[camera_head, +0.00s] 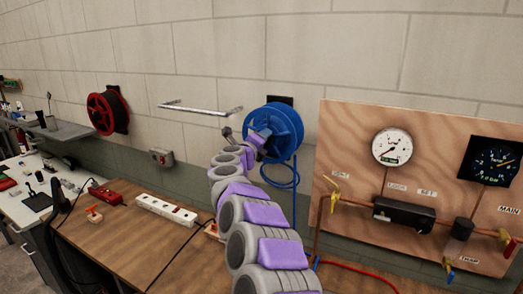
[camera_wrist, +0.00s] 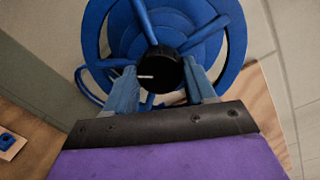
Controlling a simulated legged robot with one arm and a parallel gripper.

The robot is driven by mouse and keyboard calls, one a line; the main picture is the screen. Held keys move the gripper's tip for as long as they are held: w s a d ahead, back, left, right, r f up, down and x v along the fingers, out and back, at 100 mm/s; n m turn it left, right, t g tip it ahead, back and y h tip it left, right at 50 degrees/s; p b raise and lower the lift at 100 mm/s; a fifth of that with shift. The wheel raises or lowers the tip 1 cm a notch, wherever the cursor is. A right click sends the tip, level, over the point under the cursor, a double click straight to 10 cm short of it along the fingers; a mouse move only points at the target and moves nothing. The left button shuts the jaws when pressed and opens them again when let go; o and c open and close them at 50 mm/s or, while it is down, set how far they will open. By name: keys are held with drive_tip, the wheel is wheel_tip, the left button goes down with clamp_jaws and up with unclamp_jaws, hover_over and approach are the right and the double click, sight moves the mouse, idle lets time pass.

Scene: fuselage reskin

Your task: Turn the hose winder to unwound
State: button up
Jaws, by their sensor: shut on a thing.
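The hose winder (camera_head: 284,130) is a blue reel mounted on the wall, with blue hose hanging below it. In the wrist view the reel (camera_wrist: 227,22) fills the top, with spokes and a black round knob (camera_wrist: 160,69) bearing a white mark at its centre. My gripper (camera_wrist: 161,82) has its two blue fingers on either side of the black knob and is shut on it. In the head view my gripper (camera_head: 259,138) is at the reel's left front, and my arm partly hides the reel. The mark's meaning cannot be read.
A wooden panel (camera_head: 340,150) with gauges, valves and pipes stands to the right. A red reel (camera_head: 107,111) and a metal rail (camera_head: 200,109) are on the wall to the left. The wooden bench (camera_head: 130,232) below holds a white power strip (camera_head: 166,210).

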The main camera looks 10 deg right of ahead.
drive_tip(key=m+b, duration=0.2)
drive_tip(key=m, duration=0.1)
drive_tip(key=m+b, duration=0.2)
drive_tip(key=m, duration=0.1)
drive_tip(key=m+b, duration=0.2)
drive_tip(key=m, duration=0.1)
drive_tip(key=shift+f+m+t+b, duration=0.3)
drive_tip(key=shift+f+m+b, duration=0.05)
drive_tip(key=shift+m+b, duration=0.05)
drive_tip(key=shift+r, duration=0.1)
drive_tip(key=o, duration=0.9)
drive_tip(key=shift+w+a, duration=0.1)
drive_tip(key=shift+w, duration=0.1)
drive_tip(key=shift+o, duration=0.7)
drive_tip(key=shift+s+r, duration=0.1)
drive_tip(key=shift+s, duration=0.1)
